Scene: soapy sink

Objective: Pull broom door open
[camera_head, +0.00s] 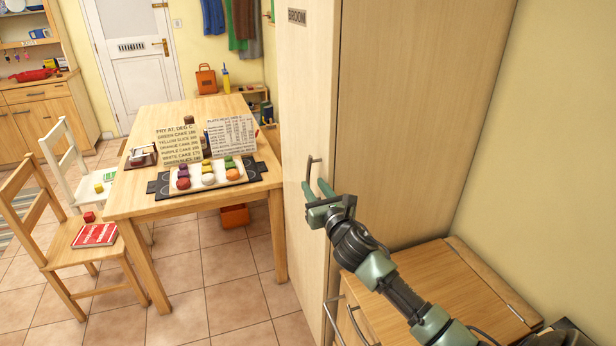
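The broom door (303,110) is the pale wooden front of a tall cupboard, with a "BROOM" label (297,16) near its top. It looks closed against the cupboard side. A dark vertical bar handle (311,166) sits near the door's right edge. My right gripper (316,186) comes in from the lower right. Its two green fingers are apart, close to the lower end of the handle. I cannot tell whether they touch the handle or stand around it. My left gripper is not in view.
A wooden table (150,112) with a tray (211,179) of coloured cakes and signs stands left of the door. A chair (70,240) is further left. A low wooden cabinet (440,290) stands beside the tall cupboard under my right arm. Tiled floor (240,300) before the door is clear.

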